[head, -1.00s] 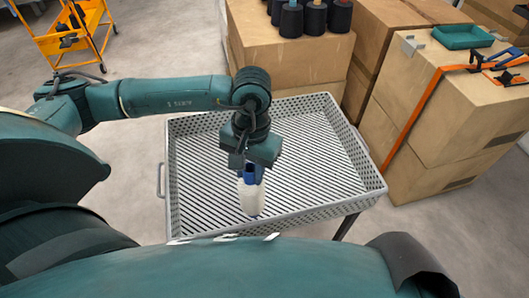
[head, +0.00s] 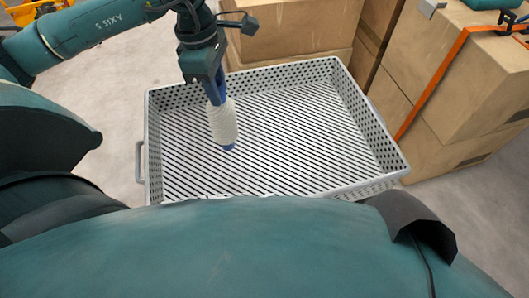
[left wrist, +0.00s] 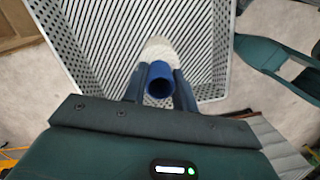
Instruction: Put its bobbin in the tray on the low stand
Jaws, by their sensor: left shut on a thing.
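The bobbin (head: 223,122) is wound with white yarn on a blue core, and the core's lower end shows below the yarn. My left gripper (head: 216,92) is shut on the core's upper end and holds the bobbin slightly tilted, over the left part of the tray. The tray (head: 272,72) is grey, wide and shallow, with perforated walls and a slotted floor. I cannot tell whether the bobbin touches that floor. In the left wrist view the blue core (left wrist: 160,76) sits between the two fingers, with the tray (left wrist: 80,50) beyond. My right gripper is out of view.
Cardboard boxes (head: 300,35) stand behind the tray, and more boxes (head: 475,85) with an orange strap stand at its right. The tray is otherwise empty. My own body hides its front edge.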

